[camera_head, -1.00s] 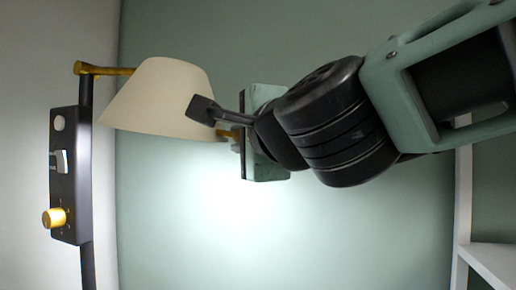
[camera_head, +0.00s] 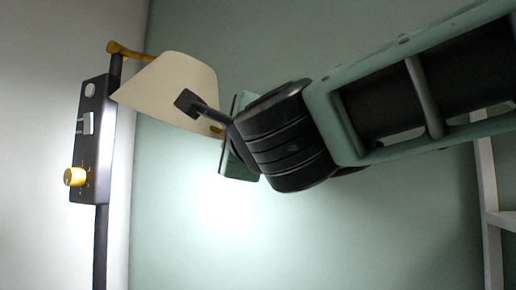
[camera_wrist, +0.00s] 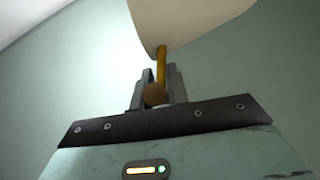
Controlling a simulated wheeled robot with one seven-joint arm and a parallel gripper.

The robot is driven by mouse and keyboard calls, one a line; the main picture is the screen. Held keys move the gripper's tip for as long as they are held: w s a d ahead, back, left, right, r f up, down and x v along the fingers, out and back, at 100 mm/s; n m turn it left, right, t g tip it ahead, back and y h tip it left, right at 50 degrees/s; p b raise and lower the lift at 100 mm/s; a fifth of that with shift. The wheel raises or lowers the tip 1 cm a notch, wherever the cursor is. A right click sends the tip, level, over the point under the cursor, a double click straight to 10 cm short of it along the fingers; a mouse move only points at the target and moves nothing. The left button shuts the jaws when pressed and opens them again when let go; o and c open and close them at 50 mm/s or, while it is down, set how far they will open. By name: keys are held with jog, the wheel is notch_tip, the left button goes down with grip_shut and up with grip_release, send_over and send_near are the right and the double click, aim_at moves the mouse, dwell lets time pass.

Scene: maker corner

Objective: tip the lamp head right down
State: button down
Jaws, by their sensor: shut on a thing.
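The lamp head is a cream shade (camera_head: 165,88) on a brass-coloured arm (camera_head: 130,53) at the top of a dark post. In the head view its open rim slopes down to the right, and bright light falls on the wall below. A brass handle (camera_wrist: 161,65) with a round brown knob (camera_wrist: 155,95) sticks out from the shade's rim. My gripper (camera_wrist: 160,84) is shut on this handle, its fingers on either side of it. In the head view my gripper (camera_head: 203,115) is at the shade's right lower edge, and the handle (camera_head: 217,131) is mostly hidden.
White shelving (camera_head: 490,185) stands at the right edge. The green wall (camera_head: 300,235) below my arm is clear.

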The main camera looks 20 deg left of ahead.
jog(key=shift+m+t, duration=0.5)
jog(key=shift+m, duration=0.1)
jog(key=shift+a+f+b, duration=0.75)
jog(key=shift+f+b, duration=0.2)
jog(key=shift+b, duration=0.25)
jog(key=shift+a+f+b, duration=0.7)
jog(key=shift+f+b, duration=0.2)
jog(key=shift+b, duration=0.3)
jog(key=shift+f, duration=0.1)
jog(key=c, duration=1.4)
grip_release()
jog(key=shift+a, duration=0.2)
jog(key=shift+o, duration=0.2)
jog(key=shift+d, duration=0.1)
jog(key=b+v, duration=0.5)
jog(key=v, duration=1.2)
jog(key=shift+d, duration=0.15)
